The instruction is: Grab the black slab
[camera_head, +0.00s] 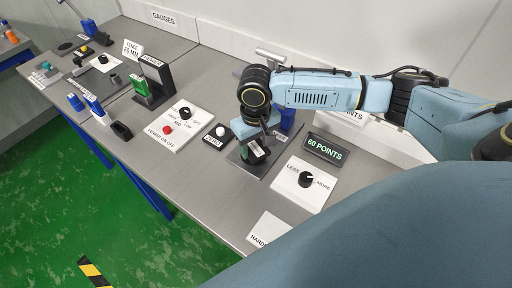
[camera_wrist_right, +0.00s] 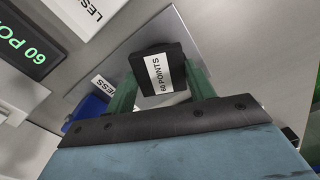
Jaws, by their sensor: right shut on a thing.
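The black slab (camera_wrist_right: 143,72) carries a white "60 POINTS" label and sits between the two green fingers of my right gripper (camera_wrist_right: 160,76) in the right wrist view. The fingers are shut on its two sides. In the head view my right gripper (camera_head: 254,142) points down over a dark plate (camera_head: 268,163) on the bench, with the slab (camera_head: 257,150) partly hidden at its tips. I cannot tell whether the slab still touches the plate. My left gripper is not in view.
A "60 POINTS" display (camera_head: 324,148) and a "LESS/MORE" knob panel (camera_head: 303,184) stand right of the gripper. A white button (camera_head: 220,131) and a panel with a red button (camera_head: 180,127) lie left. A blue post (camera_head: 287,122) stands close behind.

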